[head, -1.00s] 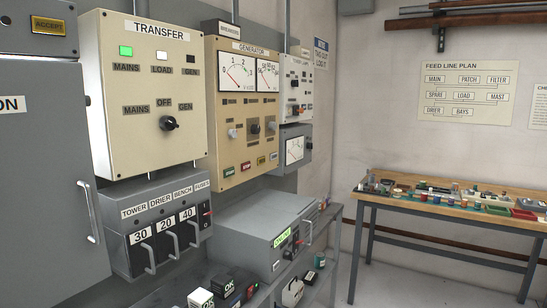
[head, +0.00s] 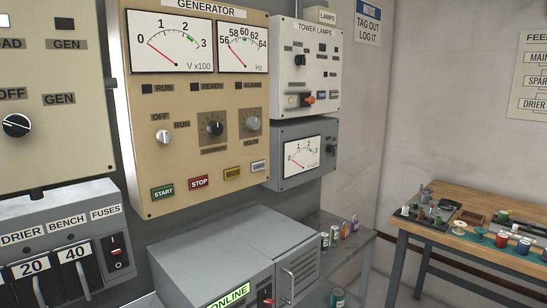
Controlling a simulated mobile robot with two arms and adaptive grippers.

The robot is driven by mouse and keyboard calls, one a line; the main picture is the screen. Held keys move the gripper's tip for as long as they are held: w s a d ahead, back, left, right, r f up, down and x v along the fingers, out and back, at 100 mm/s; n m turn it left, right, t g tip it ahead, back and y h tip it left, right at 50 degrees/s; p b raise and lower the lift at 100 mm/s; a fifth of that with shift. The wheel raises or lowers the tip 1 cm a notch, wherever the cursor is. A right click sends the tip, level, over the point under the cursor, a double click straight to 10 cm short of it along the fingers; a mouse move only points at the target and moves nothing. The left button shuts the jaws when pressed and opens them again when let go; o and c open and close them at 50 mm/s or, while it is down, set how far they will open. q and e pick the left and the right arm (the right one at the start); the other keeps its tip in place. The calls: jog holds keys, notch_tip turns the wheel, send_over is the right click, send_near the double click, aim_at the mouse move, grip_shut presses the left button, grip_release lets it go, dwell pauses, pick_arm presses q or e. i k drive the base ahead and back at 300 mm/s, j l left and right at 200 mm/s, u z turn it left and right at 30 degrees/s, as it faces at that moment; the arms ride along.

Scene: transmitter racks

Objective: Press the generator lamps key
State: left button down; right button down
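The beige generator panel (head: 190,105) hangs on the wall left of the middle in the head view. Along its lower edge is a row of keys: a green START key (head: 163,193), a red STOP key (head: 199,182), a yellow MUTE key (head: 233,173) and a pale key (head: 258,166) at the right end. The pale key's lettering is too small to read surely. Nothing covers the keys. The RUN, READY and ALARM lamps above look dark. Neither of my grippers is in view.
A grey cabinet (head: 210,246) with an ONLINE label juts out below the panel. The tower lamps panel (head: 304,72) and a grey meter box (head: 303,153) are to the right. A wooden bench (head: 470,195) with small parts stands at the right. Floor shows between cabinet and bench.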

aim_at(259, 165)
jog(key=i+l, duration=0.15)
jog(key=l, duration=0.15)
jog(key=i+l+u, duration=0.15)
jog(key=l, duration=0.2)
jog(key=i+l, duration=0.2)
jog(key=i+l+u, duration=0.15)
jog(key=l, duration=0.3)
jog(key=i+l, duration=0.15)
jog(key=l, duration=0.2)
jog(key=u, duration=0.05)
